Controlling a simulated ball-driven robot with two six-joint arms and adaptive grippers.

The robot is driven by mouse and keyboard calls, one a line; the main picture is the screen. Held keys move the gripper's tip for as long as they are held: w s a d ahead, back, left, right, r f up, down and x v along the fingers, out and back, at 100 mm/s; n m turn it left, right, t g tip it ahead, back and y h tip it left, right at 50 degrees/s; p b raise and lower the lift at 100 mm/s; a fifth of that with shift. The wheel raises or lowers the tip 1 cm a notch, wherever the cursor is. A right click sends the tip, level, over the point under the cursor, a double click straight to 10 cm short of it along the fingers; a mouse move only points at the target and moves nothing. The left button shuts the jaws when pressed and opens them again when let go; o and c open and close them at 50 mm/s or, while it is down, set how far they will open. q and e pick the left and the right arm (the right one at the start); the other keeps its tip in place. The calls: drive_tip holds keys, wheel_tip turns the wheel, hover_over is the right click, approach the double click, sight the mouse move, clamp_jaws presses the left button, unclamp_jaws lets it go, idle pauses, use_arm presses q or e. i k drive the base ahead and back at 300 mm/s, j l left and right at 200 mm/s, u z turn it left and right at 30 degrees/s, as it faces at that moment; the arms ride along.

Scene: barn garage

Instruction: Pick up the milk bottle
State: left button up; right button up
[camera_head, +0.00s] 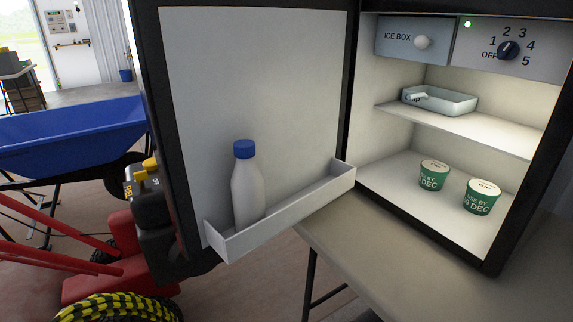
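The milk bottle (247,187) is white with a blue cap. It stands upright in the white shelf (286,212) on the inside of the open fridge door (255,80). Its base is hidden behind the shelf's front wall. Neither of my grippers shows in the head view, and nothing touches the bottle other than the door shelf.
The open fridge (395,170) stands on a table (385,265) at the right, with two green-and-white tubs (434,175) (481,196) and a small tray (440,100) inside. A blue wheelbarrow (70,135) and red machinery (105,265) are at the left. Space before the bottle is clear.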

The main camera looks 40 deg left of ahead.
sight(247, 188)
drive_tip(key=u, duration=1.55)
drive_tip(key=j+u, duration=0.3)
